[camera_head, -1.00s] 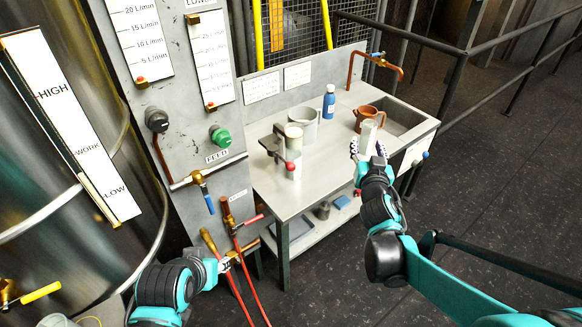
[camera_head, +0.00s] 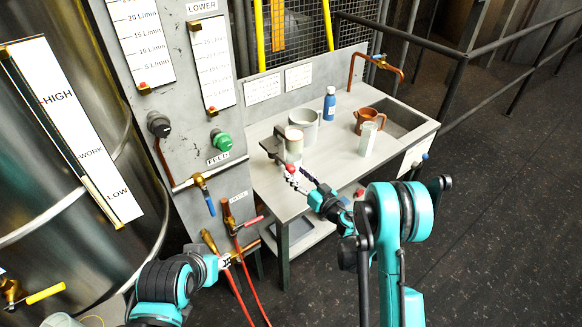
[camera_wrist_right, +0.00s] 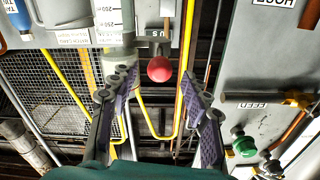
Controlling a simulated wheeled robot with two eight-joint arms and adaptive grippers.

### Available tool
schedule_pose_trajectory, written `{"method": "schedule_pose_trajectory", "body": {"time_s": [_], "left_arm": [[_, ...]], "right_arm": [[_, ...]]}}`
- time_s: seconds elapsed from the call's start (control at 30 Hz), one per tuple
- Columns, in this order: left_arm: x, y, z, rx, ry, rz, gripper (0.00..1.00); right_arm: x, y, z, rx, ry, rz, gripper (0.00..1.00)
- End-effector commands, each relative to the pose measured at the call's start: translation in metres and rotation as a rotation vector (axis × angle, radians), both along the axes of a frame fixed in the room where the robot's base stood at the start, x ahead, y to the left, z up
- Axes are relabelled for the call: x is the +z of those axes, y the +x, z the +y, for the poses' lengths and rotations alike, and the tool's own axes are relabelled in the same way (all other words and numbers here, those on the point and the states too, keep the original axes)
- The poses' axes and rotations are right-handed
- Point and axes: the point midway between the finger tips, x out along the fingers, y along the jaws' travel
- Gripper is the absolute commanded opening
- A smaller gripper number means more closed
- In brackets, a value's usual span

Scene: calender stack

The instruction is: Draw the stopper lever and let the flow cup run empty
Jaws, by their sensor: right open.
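The flow cup (camera_head: 294,134) is a pale round cup on a small stand at the table's front left. The stopper lever's red ball knob (camera_head: 290,168) is just below it. It also shows in the right wrist view (camera_wrist_right: 159,68), between and beyond my spread fingertips. My right gripper (camera_head: 303,178) is open and close to the knob, not closed on it. A clear glass (camera_head: 368,139) stands upright on the table to the right. My left gripper (camera_head: 225,262) is low by the red hoses; its jaw state is unclear. The cup's contents are unclear.
The steel table (camera_head: 330,180) also holds a grey pot (camera_head: 304,124), a blue bottle (camera_head: 329,103) and a copper jug (camera_head: 369,115) by the sink. A gauge panel with a green FEED knob (camera_head: 221,140) and valves stands left. Dark floor lies right of the table.

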Motion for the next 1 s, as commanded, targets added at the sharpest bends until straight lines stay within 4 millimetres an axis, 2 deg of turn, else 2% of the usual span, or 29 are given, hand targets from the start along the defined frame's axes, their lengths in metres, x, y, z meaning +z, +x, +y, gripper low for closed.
{"method": "schedule_pose_trajectory", "body": {"time_s": [0.03, 0.23, 0.57, 0.6, 0.77, 1.0], "left_arm": [[-0.007, -0.001, 0.0, 0.0, 0.0, 0.001, 0.4], [-0.013, -0.001, 0.0, 0.0, 0.0, 0.001, 0.4], [-0.013, -0.001, 0.0, 0.0, 0.0, 0.001, 0.4], [-0.013, -0.001, 0.0, 0.0, 0.0, 0.001, 0.4], [-0.013, -0.001, 0.0, 0.0, 0.0, 0.001, 0.4], [-0.013, -0.001, 0.0, 0.0, 0.0, 0.001, 0.4]], "right_arm": [[-0.004, 0.007, 0.006, 0.002, -0.001, -0.001, 0.48], [-0.004, 0.026, 0.02, 0.0, -0.001, -0.001, 0.48], [-0.002, 0.031, 0.022, -0.001, 0.0, -0.001, 0.48], [-0.002, 0.031, 0.022, -0.001, 0.0, -0.001, 0.42], [-0.002, 0.031, 0.022, -0.001, 0.0, -0.001, 0.0], [-0.002, 0.033, 0.025, -0.003, 0.0, -0.002, 0.0]]}}
